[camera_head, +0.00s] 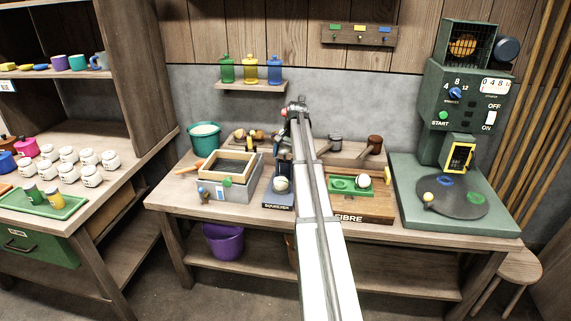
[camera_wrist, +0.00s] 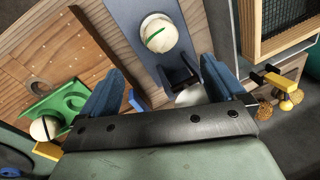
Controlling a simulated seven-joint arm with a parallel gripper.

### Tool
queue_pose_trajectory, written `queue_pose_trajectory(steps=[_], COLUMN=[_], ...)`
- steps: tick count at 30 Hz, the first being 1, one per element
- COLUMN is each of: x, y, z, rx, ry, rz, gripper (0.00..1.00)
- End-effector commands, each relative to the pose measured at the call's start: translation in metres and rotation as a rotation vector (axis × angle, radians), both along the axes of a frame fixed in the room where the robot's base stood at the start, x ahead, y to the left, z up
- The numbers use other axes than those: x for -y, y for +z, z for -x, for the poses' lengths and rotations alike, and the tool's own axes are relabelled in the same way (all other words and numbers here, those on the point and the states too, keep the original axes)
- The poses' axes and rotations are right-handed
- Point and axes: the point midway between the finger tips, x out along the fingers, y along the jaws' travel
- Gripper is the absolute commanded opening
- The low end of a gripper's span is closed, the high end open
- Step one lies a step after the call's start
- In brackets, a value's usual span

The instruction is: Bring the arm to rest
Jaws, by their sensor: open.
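My arm reaches forward over the workbench, and its far end bends down above the squeezer (camera_head: 279,198). In the wrist view my gripper (camera_wrist: 160,84) shows two blue fingers spread wide apart. I see nothing held between them. A pale ball with a green stripe (camera_wrist: 158,33) sits on the squeezer's dark base, beyond the fingertips; it also shows in the head view (camera_head: 281,184). A pale rounded thing (camera_wrist: 190,96) shows partly between the fingers. In the head view my fingers are hard to make out.
The fibre board (camera_head: 376,214) carries a green tray (camera_head: 342,184) and another pale ball (camera_head: 363,180). A wood-framed grey box (camera_head: 235,191) stands left of the squeezer. A teal bucket (camera_head: 205,139) stands behind it. A green machine (camera_head: 461,113) with a round plate stands at the right.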

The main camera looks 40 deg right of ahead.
Motion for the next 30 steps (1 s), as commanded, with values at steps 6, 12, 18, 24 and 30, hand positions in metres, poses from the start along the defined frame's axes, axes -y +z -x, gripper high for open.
queue_pose_trajectory(steps=[6,12,18,24,30], x=[0.001,-0.019,-0.094,-0.170,-0.232], y=[0.006,0.002,-0.011,-0.024,-0.033], z=[0.001,-0.008,-0.041,-0.067,-0.083], rx=[0.000,-0.002,-0.006,-0.008,-0.005], ry=[0.000,0.039,0.186,0.341,0.463], rz=[0.000,0.014,0.074,0.142,0.193], gripper=[0.97,0.97,0.97,0.97,0.97])
